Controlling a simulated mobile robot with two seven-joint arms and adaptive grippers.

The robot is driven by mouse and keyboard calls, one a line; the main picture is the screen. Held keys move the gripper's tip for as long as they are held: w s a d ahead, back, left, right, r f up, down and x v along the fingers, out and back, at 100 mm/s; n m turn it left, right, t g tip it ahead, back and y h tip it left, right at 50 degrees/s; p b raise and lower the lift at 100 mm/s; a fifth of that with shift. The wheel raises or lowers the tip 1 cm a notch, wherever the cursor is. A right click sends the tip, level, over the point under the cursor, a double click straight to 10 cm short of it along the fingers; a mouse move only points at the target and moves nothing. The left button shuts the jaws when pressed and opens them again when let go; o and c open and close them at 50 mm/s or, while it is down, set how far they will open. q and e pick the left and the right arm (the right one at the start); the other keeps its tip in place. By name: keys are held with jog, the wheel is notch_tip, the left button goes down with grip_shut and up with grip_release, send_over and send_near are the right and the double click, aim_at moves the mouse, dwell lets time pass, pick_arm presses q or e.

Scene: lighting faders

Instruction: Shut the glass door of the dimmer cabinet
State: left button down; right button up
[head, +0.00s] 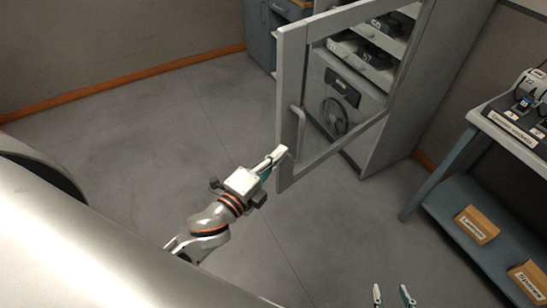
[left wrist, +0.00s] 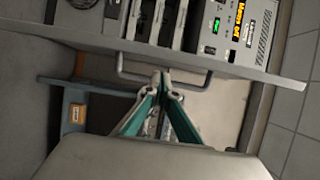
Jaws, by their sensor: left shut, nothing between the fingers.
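The dimmer cabinet (head: 391,150) stands at the back right with its glass door (head: 286,75) swung open. The door has a grey frame and a bar handle (head: 299,131) near its free edge; the handle also shows in the left wrist view (left wrist: 128,76). My left gripper (head: 282,151) is shut and empty, its tips close to the frame's free edge, just below the handle. In the left wrist view its closed tips (left wrist: 161,78) overlap the handle bar; I cannot tell if they touch. My right gripper (head: 392,292) is open and empty at the bottom edge.
A blue cabinet (head: 259,35) is at the back wall. The floor left of the door is clear.

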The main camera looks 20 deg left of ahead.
aim_at(291, 141)
pick_arm(q)
jog(key=shift+x, duration=2.85)
